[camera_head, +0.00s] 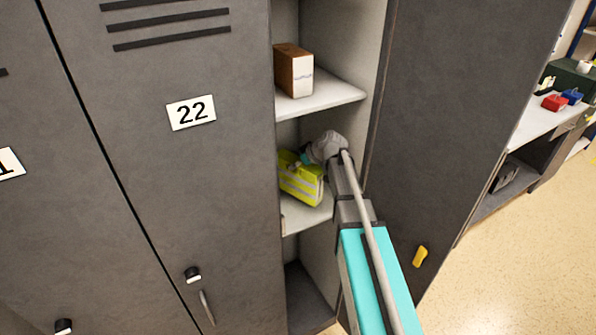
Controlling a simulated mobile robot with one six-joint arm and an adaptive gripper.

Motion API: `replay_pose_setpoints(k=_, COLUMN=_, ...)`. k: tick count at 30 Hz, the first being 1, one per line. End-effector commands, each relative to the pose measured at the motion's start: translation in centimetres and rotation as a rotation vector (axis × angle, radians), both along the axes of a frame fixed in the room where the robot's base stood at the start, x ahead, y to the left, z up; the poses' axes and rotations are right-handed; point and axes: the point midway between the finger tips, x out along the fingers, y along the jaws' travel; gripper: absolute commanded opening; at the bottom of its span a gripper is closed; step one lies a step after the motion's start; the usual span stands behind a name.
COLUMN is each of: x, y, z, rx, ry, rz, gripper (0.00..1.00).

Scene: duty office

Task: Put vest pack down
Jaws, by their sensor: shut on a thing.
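The vest pack (299,184) is bright yellow with pale grey stripes. It is inside the open locker, at the middle shelf (311,215). My gripper (308,158) reaches in from the right and is shut on the top of the vest pack. The pack looks slightly tilted. I cannot tell whether its underside touches the shelf. The fingertips are small in view and partly hidden by the wrist.
A brown and white box (294,72) stands on the upper shelf (330,93). The closed locker door marked 22 (190,112) is on the left, and an open door (450,120) is on the right. A desk (530,125) with several items is beyond.

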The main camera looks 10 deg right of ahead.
Motion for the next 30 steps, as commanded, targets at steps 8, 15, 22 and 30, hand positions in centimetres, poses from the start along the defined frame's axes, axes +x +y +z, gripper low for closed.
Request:
replay_pose_setpoints(k=8, x=0.0, y=0.0, z=-2.3, rx=0.0, ry=0.0, rz=-0.001, gripper=0.17)
replay_pose_setpoints(k=15, x=0.0, y=-0.1, z=-2.4, rx=0.0, ry=0.0, rz=-0.001, gripper=0.17)
replay_pose_setpoints(k=22, x=0.0, y=-0.1, z=-2.5, rx=0.0, ry=0.0, rz=-0.001, gripper=0.17)
replay_pose_setpoints(k=30, x=0.0, y=-0.2, z=-2.6, rx=0.0, ry=0.0, rz=-0.001, gripper=1.0)
